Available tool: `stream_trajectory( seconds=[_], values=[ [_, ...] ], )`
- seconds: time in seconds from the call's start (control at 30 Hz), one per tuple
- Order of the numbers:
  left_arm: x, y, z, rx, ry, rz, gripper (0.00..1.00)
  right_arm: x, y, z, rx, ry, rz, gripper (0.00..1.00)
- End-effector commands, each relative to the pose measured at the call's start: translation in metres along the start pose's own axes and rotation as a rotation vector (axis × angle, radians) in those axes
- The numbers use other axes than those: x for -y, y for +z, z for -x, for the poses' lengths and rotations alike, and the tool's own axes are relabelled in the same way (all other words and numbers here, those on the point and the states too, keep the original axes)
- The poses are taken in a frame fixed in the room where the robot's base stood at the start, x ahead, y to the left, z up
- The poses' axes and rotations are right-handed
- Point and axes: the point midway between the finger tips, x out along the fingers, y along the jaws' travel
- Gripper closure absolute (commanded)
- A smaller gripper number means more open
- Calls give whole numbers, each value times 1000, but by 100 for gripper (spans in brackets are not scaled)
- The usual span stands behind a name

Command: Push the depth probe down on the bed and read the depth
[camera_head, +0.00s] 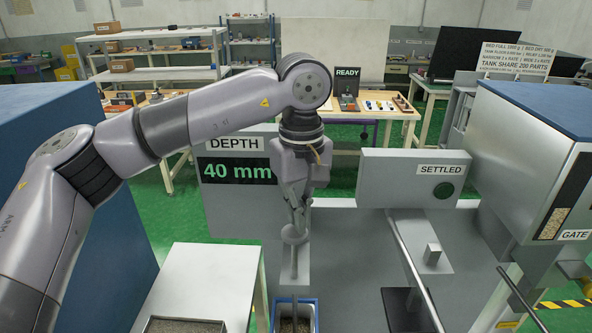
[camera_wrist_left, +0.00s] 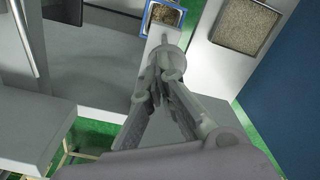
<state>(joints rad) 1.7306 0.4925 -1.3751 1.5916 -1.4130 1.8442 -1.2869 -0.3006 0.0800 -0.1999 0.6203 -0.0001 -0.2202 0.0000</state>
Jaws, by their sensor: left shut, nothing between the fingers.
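The depth probe (camera_head: 295,234) has a round grey cap over a narrow upright part. It stands above a blue-rimmed box with granular bed material (camera_head: 295,325) at the bottom of the head view. The DEPTH display (camera_head: 237,170) reads 40 mm in green. My left gripper (camera_head: 297,222) points down with its fingers shut and empty, its tips at the probe's cap; I cannot tell whether they press on it. In the left wrist view the gripper (camera_wrist_left: 160,75) covers part of the probe (camera_wrist_left: 165,46), with the blue-rimmed box (camera_wrist_left: 148,22) beyond. My right gripper is out of view.
A SETTLED panel (camera_head: 412,180) with a dark green round button stands right of the probe. A GATE housing (camera_head: 510,150) is far right. A tray of granules (camera_wrist_left: 245,25) lies on a white stand (camera_head: 205,285). A READY sign (camera_head: 347,78) stands behind.

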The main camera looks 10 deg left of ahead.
Motion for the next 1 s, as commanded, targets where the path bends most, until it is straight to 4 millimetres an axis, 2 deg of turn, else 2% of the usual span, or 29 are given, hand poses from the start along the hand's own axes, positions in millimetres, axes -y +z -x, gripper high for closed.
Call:
stream_trajectory(
  seconds=[0.03,0.5,0.63,1.0],
  values=[
    [0,0,21,-1,4,0,100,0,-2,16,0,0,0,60],
    [0,-1,116,-3,8,3,100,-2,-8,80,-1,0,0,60],
    [0,-1,127,-3,7,3,100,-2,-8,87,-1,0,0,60],
    [0,-1,126,-4,9,3,100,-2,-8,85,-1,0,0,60]
  ],
)
